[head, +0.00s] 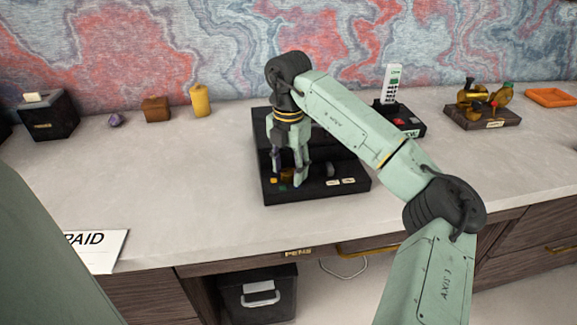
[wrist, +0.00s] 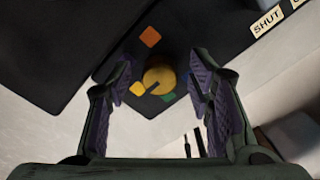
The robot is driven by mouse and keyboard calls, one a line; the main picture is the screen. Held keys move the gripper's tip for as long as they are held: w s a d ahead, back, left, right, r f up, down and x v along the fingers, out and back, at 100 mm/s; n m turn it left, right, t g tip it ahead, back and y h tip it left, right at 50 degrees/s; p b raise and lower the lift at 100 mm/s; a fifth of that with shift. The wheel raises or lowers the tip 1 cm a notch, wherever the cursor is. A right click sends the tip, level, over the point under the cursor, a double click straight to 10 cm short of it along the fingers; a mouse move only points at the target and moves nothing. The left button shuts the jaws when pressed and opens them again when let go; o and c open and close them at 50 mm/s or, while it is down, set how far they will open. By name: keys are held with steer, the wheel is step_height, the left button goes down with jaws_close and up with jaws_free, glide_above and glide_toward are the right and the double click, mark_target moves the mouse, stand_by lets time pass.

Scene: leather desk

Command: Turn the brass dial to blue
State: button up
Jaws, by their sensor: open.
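The brass dial (wrist: 158,76) is a round knob on a black panel (wrist: 110,62), between my open fingers in the wrist view. A dark line on it runs toward the yellow patch (wrist: 138,88). An orange patch (wrist: 150,37) lies above it and a green patch (wrist: 168,98) below it. A bluish patch shows at the right, largely hidden by my right finger. My gripper (wrist: 160,92) is open, with purple pads apart on either side of the dial. In the head view my gripper (head: 288,176) points down over the black desk unit (head: 335,193), and its fingers partly cover the dial.
White labels (head: 341,182) sit at the unit's front right. A remote (head: 391,84) stands in a dark holder behind, right. A yellow cylinder (head: 200,100), brown block (head: 156,109) and black box (head: 48,117) stand left. A PAID card (head: 95,250) lies front left. The pale desktop left of the unit is clear.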

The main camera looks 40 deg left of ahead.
jaws_close()
stand_by(0.5)
